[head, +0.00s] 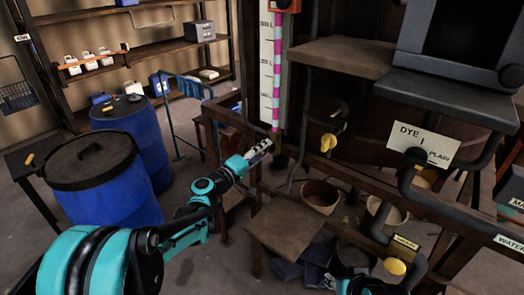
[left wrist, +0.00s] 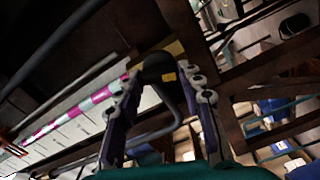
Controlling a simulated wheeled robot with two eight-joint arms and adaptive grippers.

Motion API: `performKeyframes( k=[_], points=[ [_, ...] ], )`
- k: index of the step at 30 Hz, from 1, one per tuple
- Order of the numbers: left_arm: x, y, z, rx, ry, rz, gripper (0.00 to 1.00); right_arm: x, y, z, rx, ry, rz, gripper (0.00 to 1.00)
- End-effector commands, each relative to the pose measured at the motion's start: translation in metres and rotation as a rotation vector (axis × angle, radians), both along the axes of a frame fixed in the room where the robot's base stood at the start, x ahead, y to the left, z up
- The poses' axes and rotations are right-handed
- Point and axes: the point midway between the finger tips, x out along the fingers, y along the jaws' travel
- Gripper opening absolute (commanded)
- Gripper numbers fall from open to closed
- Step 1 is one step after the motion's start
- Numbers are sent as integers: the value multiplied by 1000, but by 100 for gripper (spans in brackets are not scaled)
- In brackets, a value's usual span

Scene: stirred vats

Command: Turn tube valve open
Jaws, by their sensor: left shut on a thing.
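A tall sight tube (head: 277,70) with pink and white bands runs down beside a white scale board. It also shows in the left wrist view (left wrist: 85,115). My left gripper (head: 266,147) is at the lower end of this tube. In the left wrist view its two fingers (left wrist: 168,82) stand on either side of a dark rounded part with a small yellow mark, which I take to be the tube valve (left wrist: 158,66). The gripper is shut on it. The fingers hide part of it, and I cannot tell its turn position.
Yellow-handled valves (head: 328,142) sit on dark pipes to the right. A sign reading DYE (head: 425,142) hangs there. Blue drums (head: 110,190) stand at the left. A wooden platform (head: 288,228) and buckets (head: 320,196) are below the vat frame.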

Motion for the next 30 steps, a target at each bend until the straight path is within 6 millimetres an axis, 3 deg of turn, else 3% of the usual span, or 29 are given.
performKeyframes(
  k=[13,30],
  points=[
    [0,1,-1,-229,167,1,9,0,0,1,0,0,0,40],
    [0,1,-2,-284,207,1,9,0,0,1,0,0,0,40]
  ],
)
